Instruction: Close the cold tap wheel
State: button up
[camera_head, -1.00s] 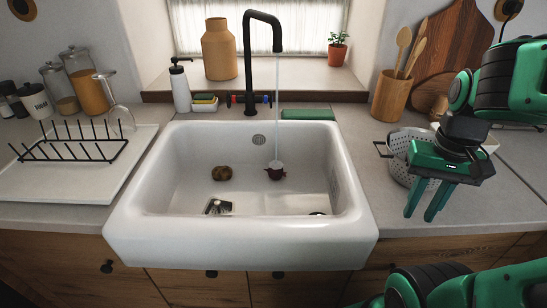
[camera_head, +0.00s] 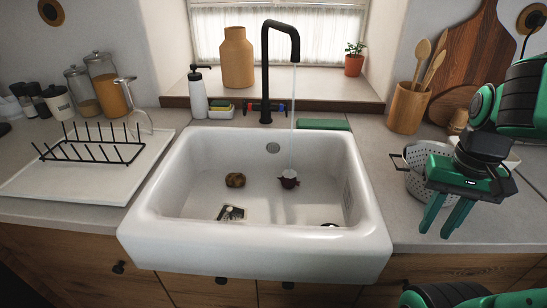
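The black tap (camera_head: 266,75) stands behind the white sink, and a thin stream of water (camera_head: 293,125) falls from its spout into the basin. The small cold tap wheel (camera_head: 283,106), with blue on it, is at the right of the tap's base. Another small wheel with red on it (camera_head: 245,107) is at the left. My gripper (camera_head: 436,233) is at the right, pointing down in front of the colander and well away from the wheels. Its two green fingers are apart with nothing visible between them.
A grey colander (camera_head: 418,180) stands by my gripper. A green sponge (camera_head: 323,125) lies right of the tap; a soap bottle (camera_head: 197,95) stands left.

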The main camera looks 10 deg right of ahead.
aim_at(282, 108)
jog(key=z, duration=0.45)
jog(key=k, duration=1.3)
jog(key=u, duration=0.4)
jog(key=i, duration=1)
jog(key=z, duration=0.1)
